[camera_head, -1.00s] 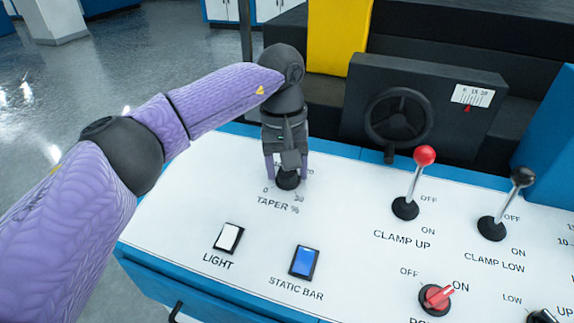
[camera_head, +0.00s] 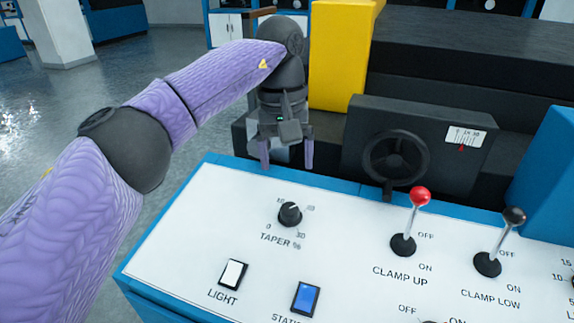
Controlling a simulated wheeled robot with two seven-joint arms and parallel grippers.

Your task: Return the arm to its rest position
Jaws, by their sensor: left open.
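My left arm (camera_head: 165,122) comes in from the left, purple with dark joints, and bends down to its gripper. My left gripper (camera_head: 287,162) is open, its two purple fingers apart and pointing down with nothing visible between them. It hangs above and behind the black TAPER % knob (camera_head: 290,215), clear of it. The knob stands on the white control panel (camera_head: 190,230), and its white mark points to the upper right. My right gripper does not show.
The panel also bears a white LIGHT switch (camera_head: 233,274), a blue switch (camera_head: 305,298), a red-balled CLAMP UP lever (camera_head: 413,220) and a black-balled CLAMP LOW lever (camera_head: 500,243). Behind it are a black handwheel (camera_head: 396,160) and a yellow post (camera_head: 338,60). Open floor lies left.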

